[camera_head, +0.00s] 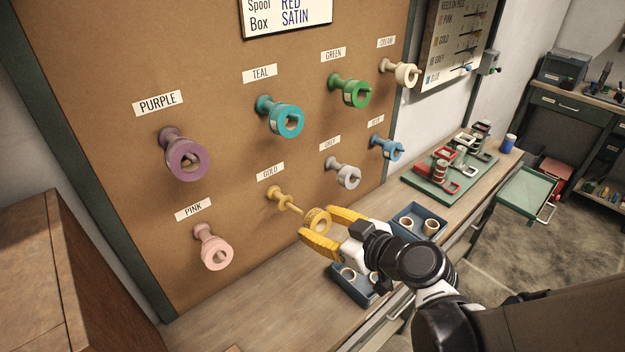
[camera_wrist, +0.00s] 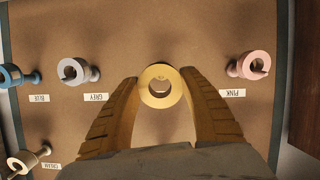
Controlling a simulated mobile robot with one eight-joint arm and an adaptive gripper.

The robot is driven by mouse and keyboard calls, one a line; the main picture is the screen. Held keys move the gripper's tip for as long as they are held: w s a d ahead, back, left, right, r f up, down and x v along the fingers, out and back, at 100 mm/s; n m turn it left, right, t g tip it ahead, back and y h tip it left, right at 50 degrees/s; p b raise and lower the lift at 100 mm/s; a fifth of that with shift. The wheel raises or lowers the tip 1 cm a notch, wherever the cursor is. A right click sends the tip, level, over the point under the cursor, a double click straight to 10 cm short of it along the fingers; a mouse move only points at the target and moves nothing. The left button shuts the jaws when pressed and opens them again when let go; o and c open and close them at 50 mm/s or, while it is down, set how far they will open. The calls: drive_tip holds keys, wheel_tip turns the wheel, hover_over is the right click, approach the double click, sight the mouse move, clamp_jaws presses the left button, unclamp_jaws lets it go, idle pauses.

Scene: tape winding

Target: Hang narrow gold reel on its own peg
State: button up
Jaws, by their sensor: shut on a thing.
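The narrow gold reel (camera_head: 317,220) is held between the yellow fingertips of my gripper (camera_head: 322,227), a little in front of the board. In the wrist view, the gold reel (camera_wrist: 161,86) sits between the two fingers of my gripper (camera_wrist: 160,88), its round hole facing the camera. The gold peg (camera_head: 288,202) under the GOLD label sticks out of the board just left of the reel and carries no reel. The peg's tip appears close to the reel; I cannot tell whether it touches or enters the hole. In the wrist view the reel hides most of the peg.
The pink reel (camera_head: 215,253) hangs to the left and the grey reel (camera_head: 348,177) to the right. The teal reel (camera_head: 287,121) and green reel (camera_head: 357,94) hang above. Blue bins (camera_head: 402,213) with small rolls stand on the workbench (camera_head: 245,318) below. The board around the gold peg is clear.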

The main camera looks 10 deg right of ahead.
sight(295, 210)
drive_tip(key=shift+a+r+b+x, duration=0.15)
drive_tip(key=shift+b+x, duration=0.3)
drive_tip(key=shift+x, duration=1.05)
drive_tip(key=shift+r+b+x, duration=0.2)
drive_tip(key=shift+b+x, duration=0.2)
drive_tip(key=shift+x, duration=1.15)
drive_tip(key=shift+a+r+b+x, duration=0.15)
drive_tip(key=shift+b+x, duration=0.3)
drive_tip(key=shift+x, duration=1.05)
drive_tip(key=shift+w+d, duration=0.1)
drive_tip(key=o, duration=1.2)
drive_tip(key=s+d+m+g+h, duration=0.1)
drive_tip(key=s+d+m+h, duration=0.1)
drive_tip(key=s+d, duration=0.3)
drive_tip(key=s+d+r+m+g+h, duration=0.1)
drive_tip(key=s+d+m+g+h, duration=0.1)
drive_tip(key=s+d, duration=0.4)
drive_tip(key=s+d+r+m+g+h, duration=0.1)
drive_tip(key=s+d+m+h, duration=0.2)
drive_tip(key=s, duration=0.5)
drive_tip(key=shift+d+m, duration=0.7)
drive_tip(key=shift+d, duration=0.45)
